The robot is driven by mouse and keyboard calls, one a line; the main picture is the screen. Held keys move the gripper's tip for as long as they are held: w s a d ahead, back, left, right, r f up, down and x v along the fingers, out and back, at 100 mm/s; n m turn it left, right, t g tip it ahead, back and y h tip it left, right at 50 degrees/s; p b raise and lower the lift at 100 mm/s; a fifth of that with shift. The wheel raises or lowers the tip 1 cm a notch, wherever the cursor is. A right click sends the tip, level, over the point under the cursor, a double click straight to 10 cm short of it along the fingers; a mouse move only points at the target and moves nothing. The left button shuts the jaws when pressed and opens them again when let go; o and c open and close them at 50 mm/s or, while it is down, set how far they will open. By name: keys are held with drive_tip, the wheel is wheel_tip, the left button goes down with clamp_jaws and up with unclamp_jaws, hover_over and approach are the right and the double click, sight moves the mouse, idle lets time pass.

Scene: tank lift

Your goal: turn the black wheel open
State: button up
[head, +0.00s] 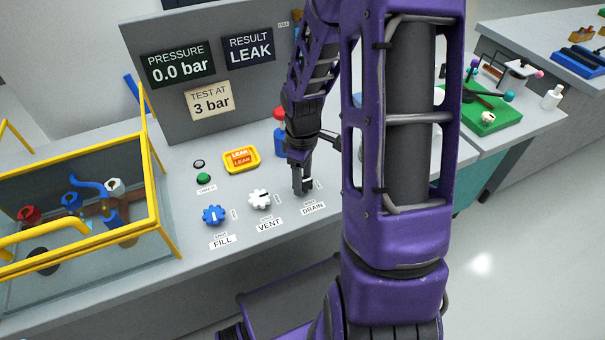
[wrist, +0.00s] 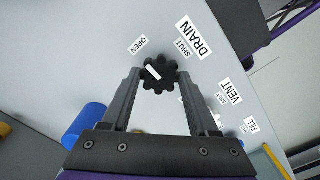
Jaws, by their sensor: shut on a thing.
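The black wheel (wrist: 160,84) lies between my two fingertips in the wrist view, with one finger against each side. My gripper (head: 301,189) is shut on it, pointing down at the DRAIN place on the bench. A white mark on the wheel points to the upper left in the wrist view, on the side of the OPEN label (wrist: 138,44). The SHUT label (wrist: 184,47) is up and right of the wheel. In the head view my fingers hide most of the wheel behind the DRAIN label (head: 313,208).
A white VENT wheel (head: 259,199) and a blue FILL wheel (head: 213,215) stand left of my gripper. Behind are a lit LEAK button (head: 241,159) and a panel reading 0.0 bar and LEAK (head: 249,49). A yellow-framed tank (head: 155,190) is at left.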

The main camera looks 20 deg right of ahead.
drive_tip(key=shift+n, duration=0.3)
drive_tip(key=o, duration=1.4)
drive_tip(key=shift+c, duration=0.2)
wheel_tip(320, 180, up, 18)
drive_tip(key=p, duration=0.3)
drive_tip(key=shift+f, duration=0.25)
